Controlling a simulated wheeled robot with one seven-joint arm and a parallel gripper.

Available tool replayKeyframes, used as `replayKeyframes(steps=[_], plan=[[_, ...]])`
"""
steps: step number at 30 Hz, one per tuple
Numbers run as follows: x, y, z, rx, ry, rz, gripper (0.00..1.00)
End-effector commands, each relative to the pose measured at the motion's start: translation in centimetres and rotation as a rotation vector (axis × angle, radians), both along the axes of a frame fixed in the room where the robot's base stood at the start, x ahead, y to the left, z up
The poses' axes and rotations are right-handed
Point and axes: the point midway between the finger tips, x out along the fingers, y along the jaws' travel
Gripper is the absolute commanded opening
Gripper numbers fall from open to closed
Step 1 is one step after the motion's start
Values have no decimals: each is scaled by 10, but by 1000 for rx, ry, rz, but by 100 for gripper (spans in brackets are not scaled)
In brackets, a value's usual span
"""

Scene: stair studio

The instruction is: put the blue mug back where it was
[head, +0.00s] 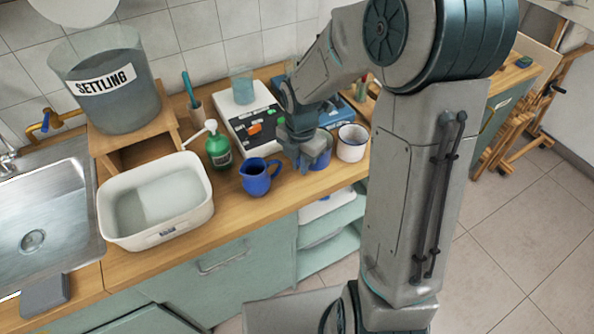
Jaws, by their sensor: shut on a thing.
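The blue mug (319,156) is near the counter's front edge, partly hidden behind my gripper (306,160). My gripper points down at the mug and is shut on it. I cannot tell whether the mug's base touches the counter. A darker blue jug (257,178) with a handle stands to the left of my gripper. A white enamel mug (352,143) with a dark rim stands close to the right of the blue mug.
Behind are a white scale-like device (241,111) and a green pump bottle (217,150). A white tub (150,229), a "SETTLING" tank (118,100) on a wooden stand and a sink (40,215) are at left. Bare wooden counter (240,212) shows in front of the jug.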

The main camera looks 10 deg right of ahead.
Motion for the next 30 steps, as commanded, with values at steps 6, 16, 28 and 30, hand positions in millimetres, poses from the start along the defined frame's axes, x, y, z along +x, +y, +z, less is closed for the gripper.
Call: replayKeyframes(steps=[6,16,28,30], plan=[[8,8,-10,-1,-1,-2,0],[8,8,-47,0,0,-1,0],[8,8,-50,-1,-1,-1,20],[8,8,-50,-1,-1,-1,34]])
